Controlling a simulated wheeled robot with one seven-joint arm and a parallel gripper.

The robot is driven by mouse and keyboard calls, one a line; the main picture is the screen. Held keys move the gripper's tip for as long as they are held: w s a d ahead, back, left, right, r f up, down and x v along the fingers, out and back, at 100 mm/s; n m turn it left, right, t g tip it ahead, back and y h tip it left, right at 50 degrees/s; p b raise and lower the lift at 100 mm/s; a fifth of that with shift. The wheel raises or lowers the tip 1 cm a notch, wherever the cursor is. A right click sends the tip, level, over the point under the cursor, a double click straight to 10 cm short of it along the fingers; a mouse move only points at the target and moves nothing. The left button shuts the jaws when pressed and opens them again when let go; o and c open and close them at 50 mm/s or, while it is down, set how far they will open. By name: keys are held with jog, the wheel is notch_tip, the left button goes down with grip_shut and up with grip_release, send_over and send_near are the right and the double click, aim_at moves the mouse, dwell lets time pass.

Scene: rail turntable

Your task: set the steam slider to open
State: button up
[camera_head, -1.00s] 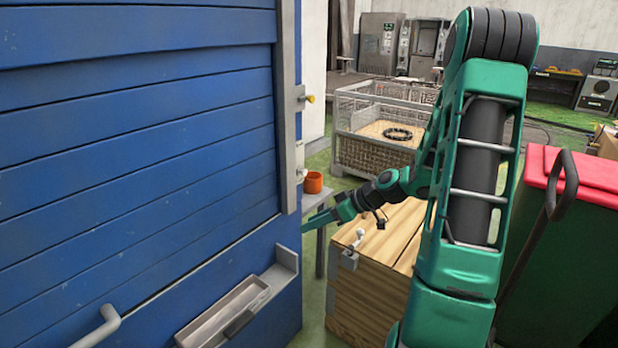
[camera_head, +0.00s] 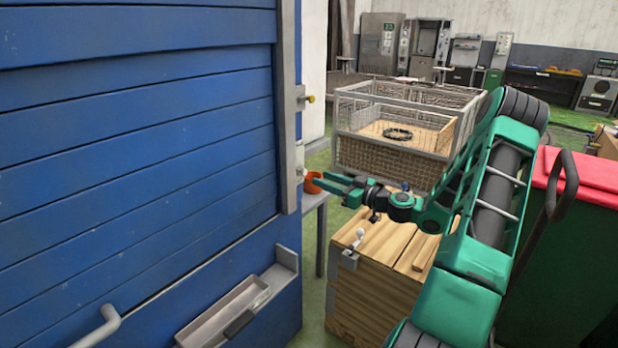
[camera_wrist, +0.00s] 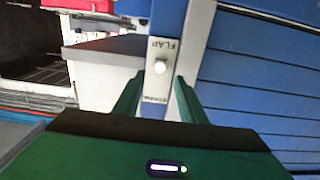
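In the wrist view a pale plate with a round whitish knob (camera_wrist: 159,67) is fixed to a blue and grey post. Its upper lettering reads "FLAP", upside down; the smaller lower label is too small to read surely. No label reading "steam" is legible, so I cannot tell which control is the steam slider. My gripper (camera_wrist: 159,88) is open and empty, its green fingers apart on either side of the plate in the picture; I cannot tell the remaining distance to the knob. In the head view my gripper (camera_head: 322,181) is beside the blue wall's grey edge post (camera_head: 288,120).
A yellow-tipped knob (camera_head: 310,99) sticks out of the post above. A wooden crate (camera_head: 365,300) with a white-knobbed lever (camera_head: 358,236) stands below. A wire cage (camera_head: 395,155) is behind.

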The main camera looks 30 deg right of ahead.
aim_at(306, 172)
jog(key=shift+x, duration=3.2)
